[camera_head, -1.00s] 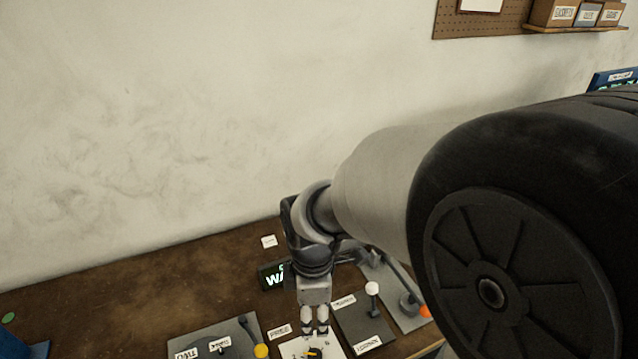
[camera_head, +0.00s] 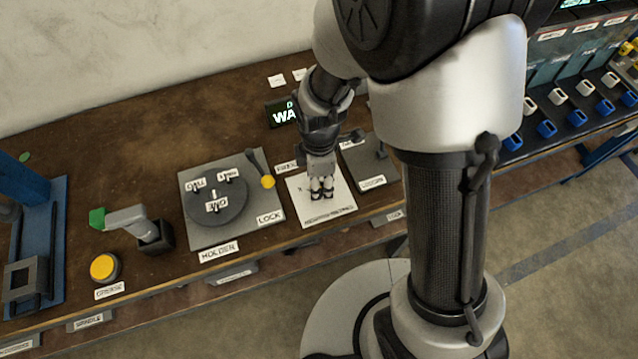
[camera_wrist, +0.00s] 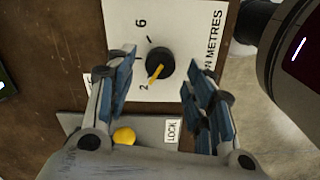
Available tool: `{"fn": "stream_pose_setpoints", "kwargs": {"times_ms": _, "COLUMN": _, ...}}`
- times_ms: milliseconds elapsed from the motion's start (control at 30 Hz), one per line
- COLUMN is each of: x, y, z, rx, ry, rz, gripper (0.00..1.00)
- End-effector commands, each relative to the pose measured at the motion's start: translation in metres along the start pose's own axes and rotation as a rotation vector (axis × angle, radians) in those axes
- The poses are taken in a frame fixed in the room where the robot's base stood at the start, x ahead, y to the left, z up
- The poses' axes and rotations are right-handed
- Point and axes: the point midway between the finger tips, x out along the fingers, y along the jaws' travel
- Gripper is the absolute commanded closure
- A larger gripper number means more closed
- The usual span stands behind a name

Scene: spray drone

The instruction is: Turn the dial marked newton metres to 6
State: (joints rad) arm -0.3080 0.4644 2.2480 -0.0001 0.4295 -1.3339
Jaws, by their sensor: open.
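The dial (camera_wrist: 160,64) is a round black knob with a yellow pointer, on a white plate (camera_wrist: 185,22) whose visible lettering ends in "N METRES". The pointer is turned toward the mark 2; the mark 6 stands farther up the plate in the wrist view. My gripper (camera_wrist: 158,77) is open, with its blue-grey fingers on either side of the dial in that view. I cannot tell whether they touch it. In the head view my gripper (camera_head: 321,188) is over the white plate (camera_head: 342,207) and hides most of the dial.
Left of the plate is a grey board (camera_head: 266,213) with a round holder (camera_head: 217,197), a lever and a yellow button (camera_head: 268,182). Right of it is a dark panel (camera_head: 367,162) with a lever. A lit display (camera_head: 283,112) stands behind. Bare brown table (camera_head: 130,150) lies at back left.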

Motion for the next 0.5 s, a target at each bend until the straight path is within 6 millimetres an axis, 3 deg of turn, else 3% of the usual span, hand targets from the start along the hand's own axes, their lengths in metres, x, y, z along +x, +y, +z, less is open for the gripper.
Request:
{"fn": "stream_pose_setpoints", "kwargs": {"times_ms": 33, "x": 0.010, "y": -0.001, "z": 0.000, "rx": 0.000, "ry": -0.001, "rz": -0.003, "gripper": 0.52}}
{"fn": "stream_pose_setpoints", "kwargs": {"times_ms": 200, "x": 0.021, "y": 0.000, "z": 0.000, "rx": 0.000, "ry": 0.000, "rz": -0.001, "gripper": 0.52}}
{"fn": "stream_pose_setpoints", "kwargs": {"times_ms": 500, "x": 0.023, "y": 0.000, "z": 0.000, "rx": 0.000, "ry": 0.000, "rz": 0.000, "gripper": 0.52}}
